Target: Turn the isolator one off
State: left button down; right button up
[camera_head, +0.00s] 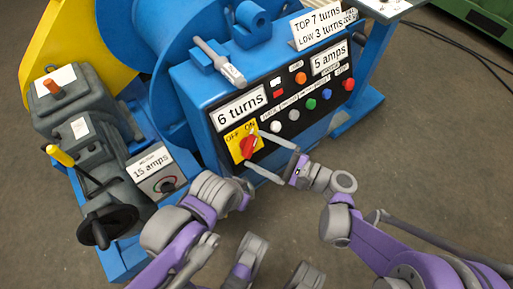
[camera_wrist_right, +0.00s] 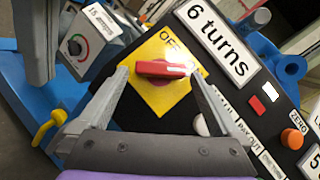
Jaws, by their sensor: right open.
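The isolator is a red rotary knob (camera_head: 249,146) on a yellow plate marked OFF and ON, on the blue machine's black panel. The knob's white pointer end lies toward the ON side. My right gripper (camera_head: 255,150) is open, its two fingers spread on either side of the knob. In the right wrist view the red knob (camera_wrist_right: 155,69) lies crosswise between the fingertips of the right gripper (camera_wrist_right: 160,75), one near each end of it. I cannot tell whether they touch it.
A white button (camera_head: 276,127) and other coloured buttons line the panel right of the isolator. A grey motor unit with a yellow-handled lever (camera_head: 61,156) and a "15 amps" box (camera_head: 152,172) stands left. Bare floor (camera_head: 430,130) lies to the right.

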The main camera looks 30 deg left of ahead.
jog(key=shift+a, duration=0.8)
jog(key=c, duration=1.2)
